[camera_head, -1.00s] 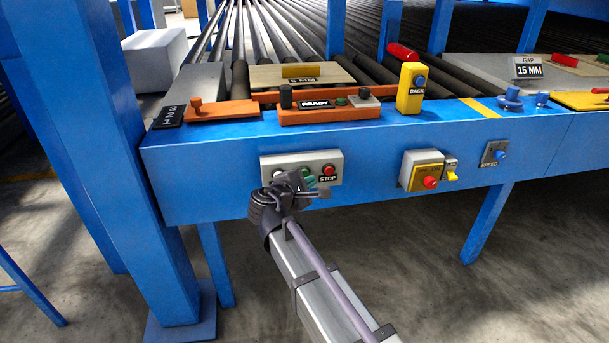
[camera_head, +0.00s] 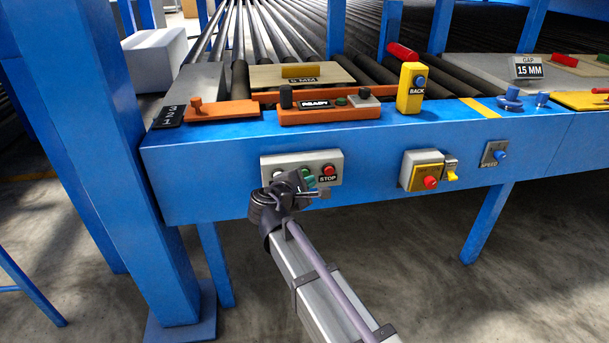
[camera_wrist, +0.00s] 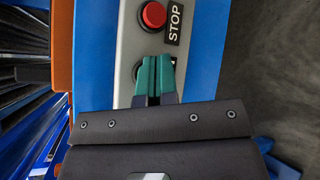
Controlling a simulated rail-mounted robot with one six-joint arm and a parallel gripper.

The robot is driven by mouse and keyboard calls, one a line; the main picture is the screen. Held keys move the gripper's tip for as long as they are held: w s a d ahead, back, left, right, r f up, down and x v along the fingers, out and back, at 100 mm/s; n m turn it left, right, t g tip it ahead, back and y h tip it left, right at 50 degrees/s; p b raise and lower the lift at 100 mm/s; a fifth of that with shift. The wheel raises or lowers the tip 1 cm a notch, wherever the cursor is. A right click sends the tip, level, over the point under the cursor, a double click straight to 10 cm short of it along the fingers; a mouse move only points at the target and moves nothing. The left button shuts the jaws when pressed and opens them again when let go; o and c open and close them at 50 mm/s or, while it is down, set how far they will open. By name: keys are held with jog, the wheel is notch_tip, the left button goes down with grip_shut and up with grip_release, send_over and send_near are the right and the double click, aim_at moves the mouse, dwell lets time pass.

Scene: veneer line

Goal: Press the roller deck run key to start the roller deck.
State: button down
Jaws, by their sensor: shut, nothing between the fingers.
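A grey control box (camera_head: 296,158) is fixed to the front of the blue beam. Its red button (camera_head: 328,169) stands at the right above a STOP label; the red button also shows in the wrist view (camera_wrist: 153,15). In the wrist view my gripper's teal fingers (camera_wrist: 154,75) are together and empty, over the middle key, of which only a dark rim shows. I cannot tell whether they touch it.
To the right on the beam are a yellow box with a red button (camera_head: 430,183) and a SPEED knob (camera_head: 500,155). Above stand an orange READY block (camera_head: 320,115) and a yellow BACK post (camera_head: 405,100). A blue upright (camera_head: 100,130) rises at the left.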

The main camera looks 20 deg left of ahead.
jog(key=shift+w+a, duration=0.2)
jog(key=shift+w, duration=0.15)
